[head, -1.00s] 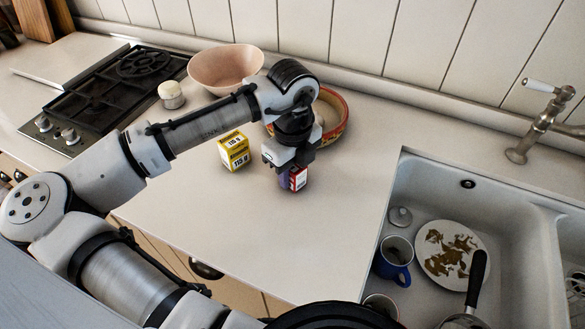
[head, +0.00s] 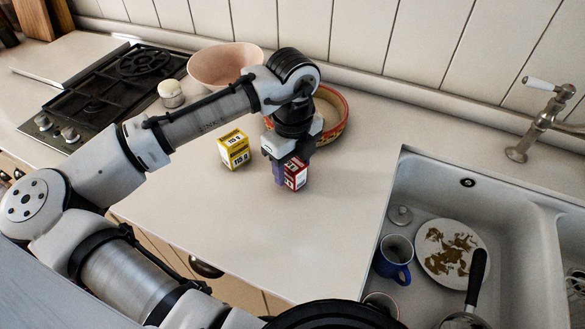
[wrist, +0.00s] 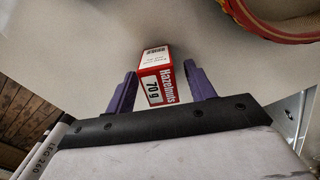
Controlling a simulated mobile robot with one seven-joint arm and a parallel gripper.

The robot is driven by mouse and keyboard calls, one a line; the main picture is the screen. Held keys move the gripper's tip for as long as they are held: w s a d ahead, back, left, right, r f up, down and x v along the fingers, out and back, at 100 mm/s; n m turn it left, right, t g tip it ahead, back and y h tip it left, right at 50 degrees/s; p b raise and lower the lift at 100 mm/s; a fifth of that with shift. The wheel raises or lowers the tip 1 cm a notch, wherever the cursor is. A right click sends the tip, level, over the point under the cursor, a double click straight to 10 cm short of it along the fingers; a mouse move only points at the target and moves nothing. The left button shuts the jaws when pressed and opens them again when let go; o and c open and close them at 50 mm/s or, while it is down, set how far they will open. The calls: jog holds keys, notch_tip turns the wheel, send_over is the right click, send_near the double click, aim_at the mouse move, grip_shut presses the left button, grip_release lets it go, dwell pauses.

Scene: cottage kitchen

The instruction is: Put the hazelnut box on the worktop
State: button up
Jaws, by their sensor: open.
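The hazelnut box (head: 296,174) is small, red and white, and stands upright on the worktop (head: 230,210), right of the yellow box. In the wrist view, the hazelnut box (wrist: 154,76) shows its "Hazelnuts 70 g" label. My gripper (head: 287,166) is directly above it, pointing down, with one purple finger visible beside the box's left side. In the wrist view my gripper (wrist: 161,74) is open. Its two purple fingers are on either side of the box, with a visible gap on each side. The gripper's body hides part of the box's top in the head view.
A yellow box (head: 233,150) stands close on the left. A patterned red-rimmed bowl (head: 338,118) is just behind my gripper, and a pink bowl (head: 222,68) is further back. The sink (head: 520,215) lies right, the hob (head: 105,95) left. The front worktop is clear.

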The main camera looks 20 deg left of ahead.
aim_at(293, 163)
notch_tip(293, 163, up, 10)
jog(key=shift+r+b, duration=0.25)
jog(key=shift+b, duration=0.15)
jog(key=shift+s, duration=0.1)
